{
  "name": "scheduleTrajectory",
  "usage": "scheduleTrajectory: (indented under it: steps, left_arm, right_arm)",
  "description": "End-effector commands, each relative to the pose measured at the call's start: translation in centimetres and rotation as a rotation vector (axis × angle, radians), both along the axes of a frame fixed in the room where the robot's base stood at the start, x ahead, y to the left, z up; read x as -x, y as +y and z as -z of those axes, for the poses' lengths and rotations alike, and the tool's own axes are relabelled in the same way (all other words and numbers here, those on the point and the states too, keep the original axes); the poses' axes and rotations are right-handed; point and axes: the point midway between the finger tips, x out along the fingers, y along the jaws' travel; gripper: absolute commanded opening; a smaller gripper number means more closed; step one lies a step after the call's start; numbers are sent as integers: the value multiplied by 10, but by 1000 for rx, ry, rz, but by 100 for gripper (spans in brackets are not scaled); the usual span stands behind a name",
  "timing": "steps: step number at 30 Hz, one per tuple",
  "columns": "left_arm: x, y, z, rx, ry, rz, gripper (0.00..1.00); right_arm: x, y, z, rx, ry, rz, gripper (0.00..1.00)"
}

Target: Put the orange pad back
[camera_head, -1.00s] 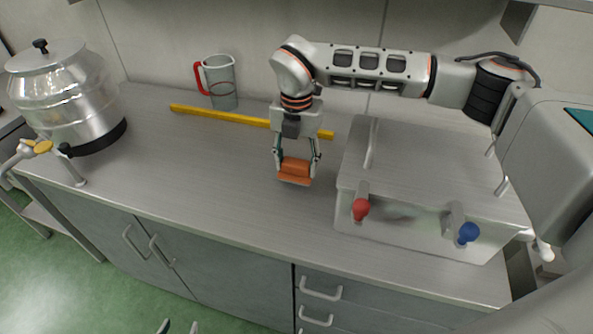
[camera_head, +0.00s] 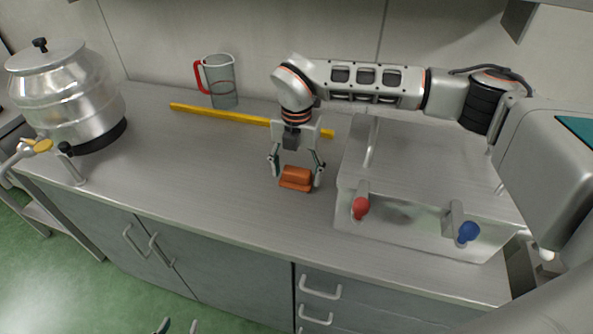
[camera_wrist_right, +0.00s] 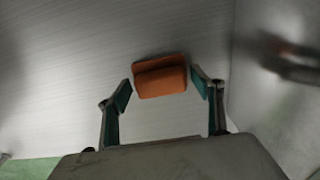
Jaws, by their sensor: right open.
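The orange pad (camera_head: 296,178) lies on the steel counter, left of the metal box with red and blue knobs. My right gripper (camera_head: 296,175) is open, with its fingers on either side of the pad. In the right wrist view the pad (camera_wrist_right: 160,77) lies between and a little beyond the two green-padded fingertips (camera_wrist_right: 164,90), with gaps on both sides. My left gripper (camera_head: 177,326) shows only its fingertips at the bottom edge of the head view, apart from each other.
A metal box (camera_head: 430,150) with a red knob (camera_head: 360,208) and a blue knob (camera_head: 468,232) stands to the right. A yellow bar (camera_head: 220,115) and a measuring jug (camera_head: 221,82) are behind. A steel vessel (camera_head: 65,90) stands at left. The counter's left-middle is clear.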

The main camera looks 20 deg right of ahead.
Motion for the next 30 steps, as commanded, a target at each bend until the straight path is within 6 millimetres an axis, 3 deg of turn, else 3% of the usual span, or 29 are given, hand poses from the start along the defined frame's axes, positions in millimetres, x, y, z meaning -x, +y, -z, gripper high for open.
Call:
scheduleTrajectory:
  steps: [5,21,30]
  left_arm:
    - [0,0,0,0,0,0,40]
    - [1,0,9,0,3,0,40]
    - [1,0,9,0,3,0,40]
  right_arm:
    - [-1,0,-12,-1,-3,0,66]
    - [-1,0,-110,0,-4,0,66]
    - [0,0,-124,0,0,0,66]
